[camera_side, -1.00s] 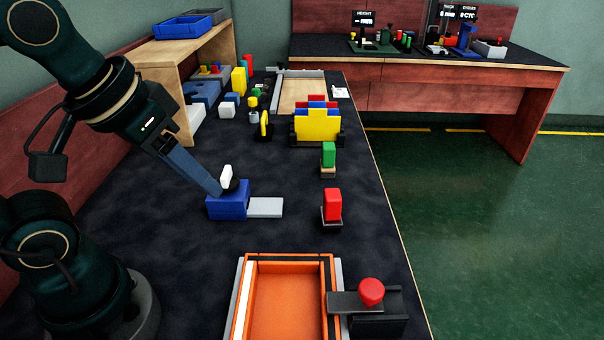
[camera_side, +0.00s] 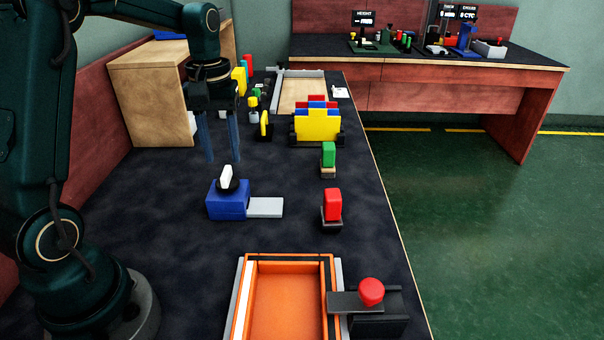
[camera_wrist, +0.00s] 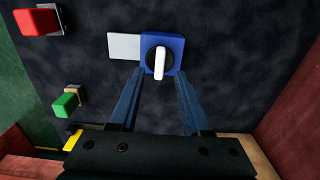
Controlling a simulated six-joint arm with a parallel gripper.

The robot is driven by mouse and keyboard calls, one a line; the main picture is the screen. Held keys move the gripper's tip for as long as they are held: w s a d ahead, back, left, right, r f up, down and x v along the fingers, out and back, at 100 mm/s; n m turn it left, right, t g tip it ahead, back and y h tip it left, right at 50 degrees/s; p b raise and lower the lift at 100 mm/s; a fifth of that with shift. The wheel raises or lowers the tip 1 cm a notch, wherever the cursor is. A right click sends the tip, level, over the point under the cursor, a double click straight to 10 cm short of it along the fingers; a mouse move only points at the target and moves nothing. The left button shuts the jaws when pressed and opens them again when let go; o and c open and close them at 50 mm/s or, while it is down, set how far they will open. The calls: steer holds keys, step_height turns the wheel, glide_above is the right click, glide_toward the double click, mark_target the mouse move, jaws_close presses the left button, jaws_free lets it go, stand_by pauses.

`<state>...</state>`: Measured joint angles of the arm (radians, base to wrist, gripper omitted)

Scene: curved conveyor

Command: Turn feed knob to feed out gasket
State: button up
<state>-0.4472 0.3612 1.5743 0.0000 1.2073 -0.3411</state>
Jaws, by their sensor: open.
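The feed knob (camera_side: 227,181) is a black disc with a white grip bar, on top of a blue feeder box (camera_side: 227,204). A light grey plate (camera_side: 266,207) extends from the box's right side and looks bare; no gasket is visible on it. In the wrist view the knob (camera_wrist: 159,61) and box (camera_wrist: 176,43) lie ahead of the fingertips, with the white bar along the view's vertical. My gripper (camera_side: 223,160) is open and empty, fingers pointing down, above and behind the box, apart from the knob. It also shows in the wrist view (camera_wrist: 158,75).
Red (camera_side: 332,204) and green (camera_side: 328,154) blocks stand on small bases to the right. An orange tray (camera_side: 250,300) and a red push button (camera_side: 371,291) are at the front. A yellow, red and blue block rack (camera_side: 317,125) stands behind. Dark tabletop around the box is clear.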

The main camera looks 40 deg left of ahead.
mark_target(226, 171)
steer(key=shift+f, duration=2.1)
jaws_close()
steer(key=m, duration=0.4)
steer(key=shift+m, duration=0.3)
steer(key=m, duration=0.9)
steer(key=shift+m, duration=2.2)
steer(key=shift+r, duration=0.1)
